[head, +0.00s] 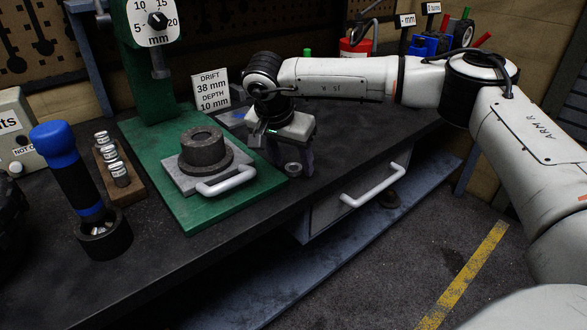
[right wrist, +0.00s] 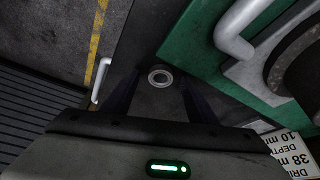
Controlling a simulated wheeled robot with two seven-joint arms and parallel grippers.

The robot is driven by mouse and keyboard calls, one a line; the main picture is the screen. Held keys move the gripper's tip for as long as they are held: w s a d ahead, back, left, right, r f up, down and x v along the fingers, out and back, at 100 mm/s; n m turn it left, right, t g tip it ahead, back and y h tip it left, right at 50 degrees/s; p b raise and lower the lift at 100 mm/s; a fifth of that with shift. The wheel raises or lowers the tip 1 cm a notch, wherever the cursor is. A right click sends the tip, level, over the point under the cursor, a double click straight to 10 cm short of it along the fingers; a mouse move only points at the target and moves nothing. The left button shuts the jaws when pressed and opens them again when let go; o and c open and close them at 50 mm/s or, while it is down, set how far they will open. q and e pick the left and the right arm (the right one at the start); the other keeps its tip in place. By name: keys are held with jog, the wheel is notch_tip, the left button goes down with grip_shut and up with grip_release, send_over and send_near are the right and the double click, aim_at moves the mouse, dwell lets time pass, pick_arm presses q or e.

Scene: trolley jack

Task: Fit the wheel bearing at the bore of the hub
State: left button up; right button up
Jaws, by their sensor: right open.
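The wheel bearing (head: 293,169) is a small grey ring lying on the dark bench top, to the right of the green press base. It also shows in the right wrist view (right wrist: 160,77), flat with its hole facing up. The hub (head: 203,148) is a dark grey flanged cylinder with an open bore on top. It stands on a grey plate with a white handle (head: 226,181). My right gripper (head: 293,160) points down above the bearing, its open fingers to either side of it in the wrist view and nothing held. My left gripper is not in view.
The green press (head: 141,62) with a depth dial rises behind the hub. A drift sign (head: 211,91) reads 38 mm, depth 10 mm. A wooden block (head: 119,178) with metal drifts and a blue-topped tool (head: 66,165) stand at left. The bench's front edge is near the bearing.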

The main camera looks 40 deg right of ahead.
jog(key=shift+f, duration=0.1)
jog(key=c, duration=1.2)
jog(key=shift+w, duration=0.1)
